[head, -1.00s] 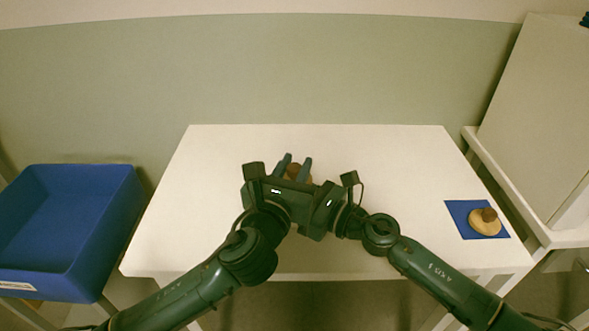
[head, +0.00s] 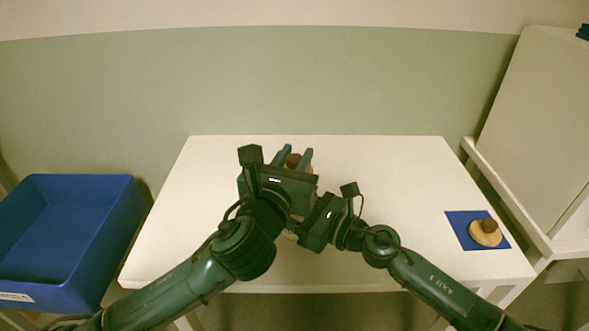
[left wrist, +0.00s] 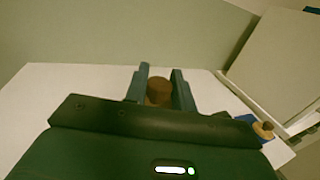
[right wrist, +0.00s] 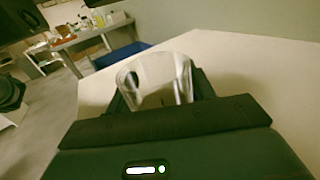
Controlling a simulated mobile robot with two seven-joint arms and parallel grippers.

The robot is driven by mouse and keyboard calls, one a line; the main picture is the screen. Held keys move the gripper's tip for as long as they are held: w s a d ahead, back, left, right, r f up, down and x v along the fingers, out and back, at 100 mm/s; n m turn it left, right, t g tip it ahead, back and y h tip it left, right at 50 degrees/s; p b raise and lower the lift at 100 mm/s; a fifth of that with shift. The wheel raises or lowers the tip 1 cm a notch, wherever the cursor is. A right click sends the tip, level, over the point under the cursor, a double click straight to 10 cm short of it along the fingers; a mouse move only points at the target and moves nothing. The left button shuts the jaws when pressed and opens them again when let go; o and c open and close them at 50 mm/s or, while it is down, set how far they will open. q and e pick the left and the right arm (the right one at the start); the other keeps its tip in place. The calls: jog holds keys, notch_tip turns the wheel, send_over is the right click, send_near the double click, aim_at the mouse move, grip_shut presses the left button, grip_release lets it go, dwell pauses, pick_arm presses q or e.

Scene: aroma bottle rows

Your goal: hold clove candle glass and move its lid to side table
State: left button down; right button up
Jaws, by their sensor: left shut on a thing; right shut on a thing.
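My left gripper (head: 294,158) is shut on a lid with a brown knob (head: 293,161). The knob also shows between the fingers in the left wrist view (left wrist: 159,91); a little of the lid's pale disc shows beside the fingers in the head view. My right gripper (right wrist: 162,92) is shut on a clear candle glass (right wrist: 155,80). The glass's rim is open and uncovered in the right wrist view. In the head view the right gripper's own body and the left gripper mostly hide the glass. The two grippers are close together over the white table.
A blue mat (head: 458,222) on the white table (head: 400,170) at right carries another pale disc with a brown knob (head: 486,232). A blue bin (head: 110,225) stands at left. A white cabinet (head: 545,120) is at right. The table's back and middle right are clear.

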jog(key=o, duration=1.5)
